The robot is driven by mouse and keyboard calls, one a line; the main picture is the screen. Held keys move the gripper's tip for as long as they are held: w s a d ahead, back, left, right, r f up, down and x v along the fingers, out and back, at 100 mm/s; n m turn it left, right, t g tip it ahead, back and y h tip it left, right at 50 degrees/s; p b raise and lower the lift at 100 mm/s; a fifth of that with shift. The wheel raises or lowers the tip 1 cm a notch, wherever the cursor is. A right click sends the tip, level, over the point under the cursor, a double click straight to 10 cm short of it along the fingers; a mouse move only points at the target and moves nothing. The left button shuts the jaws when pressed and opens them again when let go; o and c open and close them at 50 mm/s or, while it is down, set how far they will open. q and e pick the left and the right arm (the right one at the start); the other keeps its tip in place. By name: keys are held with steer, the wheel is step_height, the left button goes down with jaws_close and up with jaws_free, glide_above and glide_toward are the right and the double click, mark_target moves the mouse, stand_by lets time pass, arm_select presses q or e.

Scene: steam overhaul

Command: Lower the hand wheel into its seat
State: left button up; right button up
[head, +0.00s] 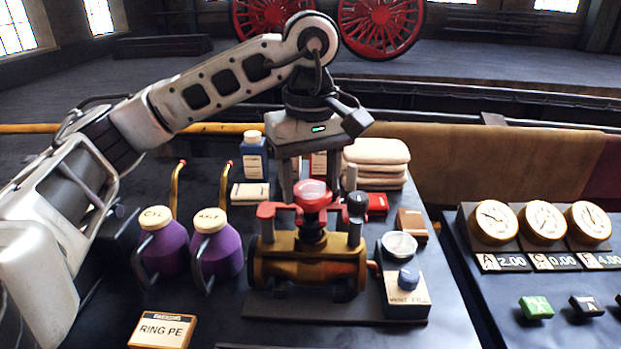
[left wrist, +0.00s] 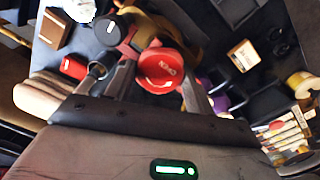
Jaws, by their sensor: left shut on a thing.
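The red hand wheel (head: 312,190), a round disc with a paler top, is upright between the fingers of my left gripper (head: 308,188). It sits over the dark centre stem of the brass valve body (head: 285,268). In the left wrist view the hand wheel (left wrist: 161,70) shows its lettered red face, with my left gripper's fingers (left wrist: 155,85) on both sides. The left gripper is shut on it. The wheel's underside and its seat are hidden, so I cannot tell whether they touch. My right gripper is not in view.
A black knob (head: 357,203) stands close right of the wheel. Folded cloths (head: 376,158) and a blue bottle (head: 253,157) are behind.

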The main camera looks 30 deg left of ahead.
arm_select(q)
steer(key=shift+f+b, duration=0.2)
steer(key=shift+b, duration=0.1)
steer(key=o, duration=1.6)
steer(key=shift+c, duration=0.2)
steer(key=shift+r+p, duration=0.85)
steer(key=shift+r, duration=0.2)
steer(key=shift+r+p, duration=0.9)
steer(key=shift+r, duration=0.35)
steer(key=shift+r+p, duration=0.95)
steer(key=shift+r, duration=0.05)
